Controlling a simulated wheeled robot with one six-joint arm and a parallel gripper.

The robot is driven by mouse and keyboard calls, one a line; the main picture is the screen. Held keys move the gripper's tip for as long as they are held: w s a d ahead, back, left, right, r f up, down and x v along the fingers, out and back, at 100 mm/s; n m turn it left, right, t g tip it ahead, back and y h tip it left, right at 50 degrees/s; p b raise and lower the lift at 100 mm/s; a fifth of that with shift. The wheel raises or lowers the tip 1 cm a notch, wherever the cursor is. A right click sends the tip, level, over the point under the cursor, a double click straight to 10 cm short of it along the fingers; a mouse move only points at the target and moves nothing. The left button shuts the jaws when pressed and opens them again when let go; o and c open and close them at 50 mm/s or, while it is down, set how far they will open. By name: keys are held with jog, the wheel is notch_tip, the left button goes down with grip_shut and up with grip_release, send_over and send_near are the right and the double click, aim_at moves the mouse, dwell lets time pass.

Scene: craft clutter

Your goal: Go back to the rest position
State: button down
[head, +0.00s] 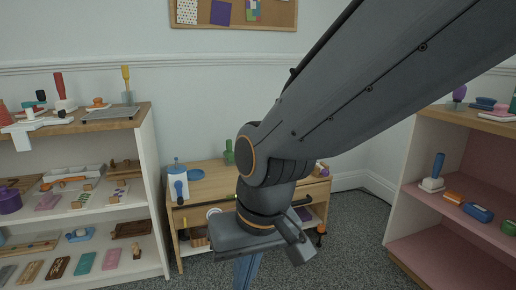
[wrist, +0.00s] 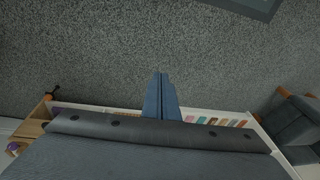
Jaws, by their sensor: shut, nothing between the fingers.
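My gripper (head: 246,272) hangs from my grey arm, low in the middle of the head view. Its blue fingers point down, in front of the small wooden table, and run off the bottom edge. In the wrist view my gripper (wrist: 160,78) shows with its two fingers together and nothing between them. Grey speckled carpet (wrist: 100,60) lies beyond the fingertips. My arm hides part of the table behind it.
A white shelf unit (head: 150,190) with craft items stands at the left. The small wooden table (head: 175,222) is behind my arm. A shelf with pink boards (head: 440,215) stands at the right. Carpet (head: 350,240) between the table and the right shelf is clear.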

jog(key=s+d+r+n+g, duration=0.1)
jog(key=s+n+g, duration=0.1)
jog(key=s, duration=0.6)
jog(key=d+r+m+h+p, duration=0.1)
jog(key=d+r+m+p, duration=0.2)
jog(key=d+r+p, duration=0.7)
jog(key=w+d+r+m+h+p, duration=0.1)
jog(key=d+r+m+p, duration=0.2)
jog(key=d+r+p, duration=0.8)
jog(key=shift+r+m+t+p, duration=0.3)
jog(key=shift+r+p, duration=3.3)
jog(key=shift+p, duration=4.6)
jog(key=shift+a, duration=0.1)
